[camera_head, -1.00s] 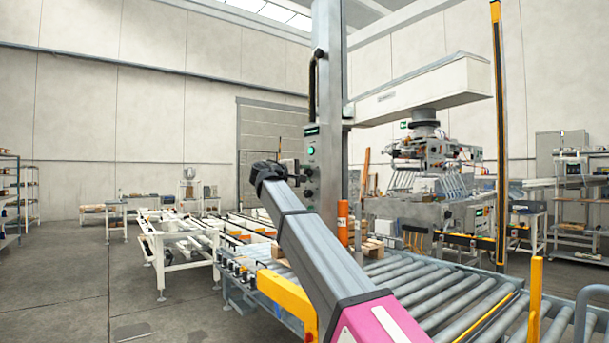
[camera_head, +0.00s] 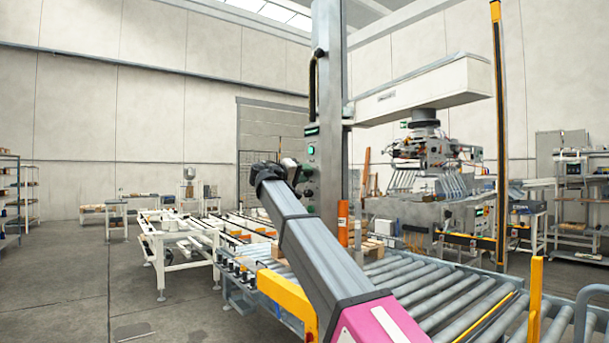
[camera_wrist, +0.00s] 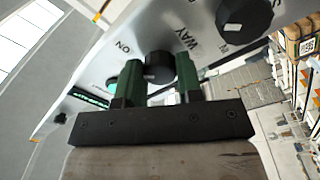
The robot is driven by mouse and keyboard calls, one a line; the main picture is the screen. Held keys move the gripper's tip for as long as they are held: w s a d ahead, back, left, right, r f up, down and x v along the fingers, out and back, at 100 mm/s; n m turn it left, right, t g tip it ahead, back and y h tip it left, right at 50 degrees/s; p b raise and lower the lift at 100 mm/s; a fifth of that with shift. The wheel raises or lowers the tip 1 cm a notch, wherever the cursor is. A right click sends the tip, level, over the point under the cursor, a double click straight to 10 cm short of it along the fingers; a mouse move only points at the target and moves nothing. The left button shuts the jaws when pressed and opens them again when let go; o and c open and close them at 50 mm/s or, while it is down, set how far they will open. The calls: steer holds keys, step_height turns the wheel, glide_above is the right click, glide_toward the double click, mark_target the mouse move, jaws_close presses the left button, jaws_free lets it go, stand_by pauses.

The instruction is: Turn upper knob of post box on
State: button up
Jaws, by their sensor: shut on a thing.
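The post box (camera_head: 312,165) is a grey box on the tall column, with a green lamp (camera_head: 311,149) near its top. In the wrist view its panel (camera_wrist: 190,15) appears tilted, with printed letters including "ON" and "WAY". My gripper (camera_wrist: 158,72) has its green fingers on either side of a black round knob (camera_wrist: 158,66), shut on it. This is the knob nearer the lamp end, the upper one. My gripper also shows at the box front in the head view (camera_head: 296,168), where it hides the upper knob. The lower knob (camera_wrist: 243,16) is free.
A roller conveyor (camera_head: 440,300) with yellow guards runs below and right of the column. A palletizer head (camera_head: 425,150) hangs from the white beam (camera_head: 425,90). Open floor (camera_head: 70,280) lies at left.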

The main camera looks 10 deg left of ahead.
stand_by(0.3)
steer(key=o, duration=0.9)
steer(key=v, duration=1)
steer(key=shift+s+a+f, duration=0.15)
steer(key=shift+s+a, duration=0.1)
steer(key=shift+s, duration=0.1)
